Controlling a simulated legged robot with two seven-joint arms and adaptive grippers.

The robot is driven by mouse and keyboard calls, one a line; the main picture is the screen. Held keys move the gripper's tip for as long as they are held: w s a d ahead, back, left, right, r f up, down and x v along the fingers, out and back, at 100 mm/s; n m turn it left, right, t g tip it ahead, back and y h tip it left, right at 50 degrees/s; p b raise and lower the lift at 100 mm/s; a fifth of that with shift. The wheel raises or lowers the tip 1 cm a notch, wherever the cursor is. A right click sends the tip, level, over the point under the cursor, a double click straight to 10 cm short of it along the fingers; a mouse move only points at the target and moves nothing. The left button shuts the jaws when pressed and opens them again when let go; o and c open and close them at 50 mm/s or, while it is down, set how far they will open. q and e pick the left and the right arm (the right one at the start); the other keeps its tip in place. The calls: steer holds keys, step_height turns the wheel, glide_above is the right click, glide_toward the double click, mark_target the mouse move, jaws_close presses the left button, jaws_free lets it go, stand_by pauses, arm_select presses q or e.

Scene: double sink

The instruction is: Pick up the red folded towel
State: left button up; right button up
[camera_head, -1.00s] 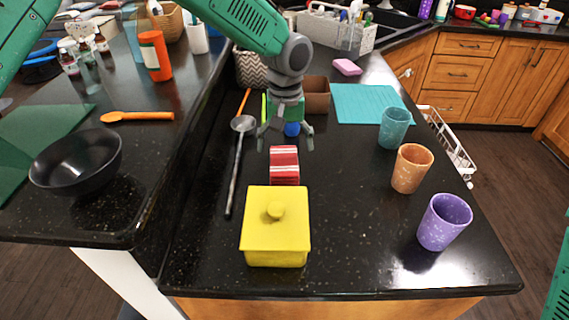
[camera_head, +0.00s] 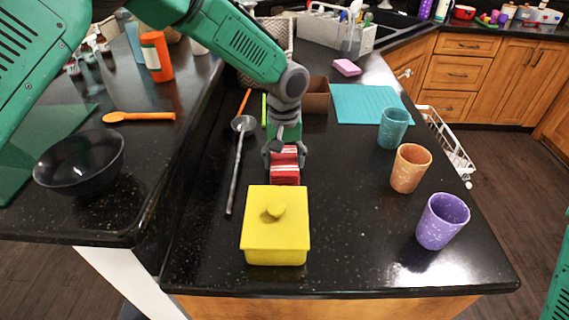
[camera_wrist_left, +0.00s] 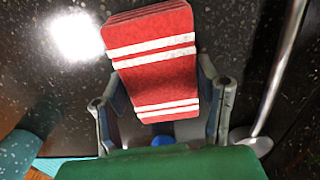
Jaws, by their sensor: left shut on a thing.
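The red folded towel (camera_head: 285,168) with white stripes is on the black counter in the head view, just behind the yellow lidded box. My left gripper (camera_head: 284,157) is down over the towel's far part, with one finger on each side. In the left wrist view the towel (camera_wrist_left: 158,75) sits between the two fingers of the left gripper (camera_wrist_left: 163,95), which is shut on it. The head view does not clearly show whether the towel touches the counter. My right gripper is not in view.
The yellow box (camera_head: 275,232) stands close in front of the towel. A ladle (camera_head: 237,165) lies to the left. Teal (camera_head: 393,128), orange (camera_head: 410,168) and purple (camera_head: 442,221) cups stand to the right. A brown box (camera_head: 317,95) is behind. Counter between towel and cups is clear.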

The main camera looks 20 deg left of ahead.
mark_target(284, 159)
arm_select(q)
steer(key=shift+r, duration=0.1)
step_height(284, 159, up, 10)
steer(key=shift+f, duration=0.1)
stand_by(0.3)
